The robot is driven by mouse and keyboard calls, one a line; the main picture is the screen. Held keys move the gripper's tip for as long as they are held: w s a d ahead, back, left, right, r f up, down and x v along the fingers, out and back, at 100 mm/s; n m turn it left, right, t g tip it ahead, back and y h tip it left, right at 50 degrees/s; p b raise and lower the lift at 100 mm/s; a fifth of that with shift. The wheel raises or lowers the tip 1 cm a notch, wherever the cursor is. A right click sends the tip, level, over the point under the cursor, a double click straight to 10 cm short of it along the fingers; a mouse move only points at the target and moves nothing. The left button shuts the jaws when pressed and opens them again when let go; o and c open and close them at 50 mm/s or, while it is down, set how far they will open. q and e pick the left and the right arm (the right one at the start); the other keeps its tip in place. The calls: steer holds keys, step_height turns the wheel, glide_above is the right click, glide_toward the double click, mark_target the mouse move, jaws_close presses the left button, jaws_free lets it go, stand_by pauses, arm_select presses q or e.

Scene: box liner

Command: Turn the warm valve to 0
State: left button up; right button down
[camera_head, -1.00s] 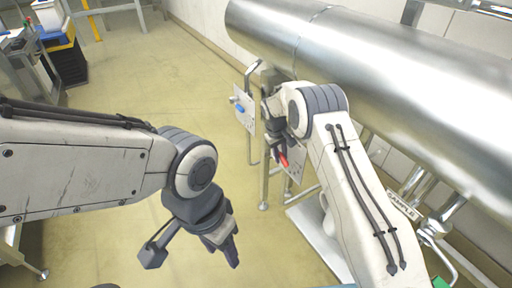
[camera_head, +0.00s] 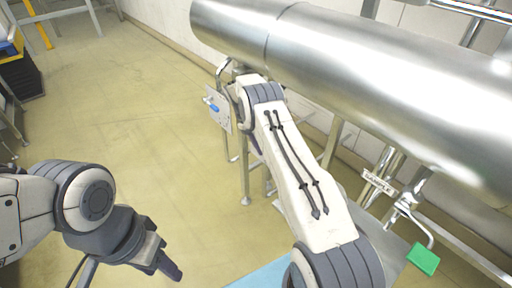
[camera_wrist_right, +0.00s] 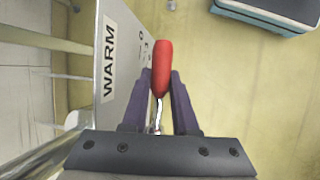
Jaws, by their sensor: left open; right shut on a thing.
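The warm valve's red handle (camera_wrist_right: 162,68) shows in the right wrist view, in front of a grey panel (camera_wrist_right: 124,60) labelled WARM. A thin metal stem runs from the handle toward my gripper's base. My right gripper (camera_wrist_right: 163,90) is shut on the red handle, with a purple finger on each side. A 0 mark shows on the panel just left of the handle; the other marks are too small to read. In the head view my right arm hides the red handle. My left gripper (camera_head: 168,265) is open and empty at the lower left, over the floor.
A large steel pipe (camera_head: 370,70) runs across the top right. A panel with a blue handle (camera_head: 213,107) stands left of my right arm. A SAMPLE sign (camera_head: 379,182) and a green handle (camera_head: 423,259) are at the right.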

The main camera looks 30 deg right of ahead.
steer(key=shift+a, duration=0.1)
steer(key=c, duration=0.7)
jaws_free()
steer(key=shift+p+v, duration=2.2)
steer(key=shift+v, duration=3)
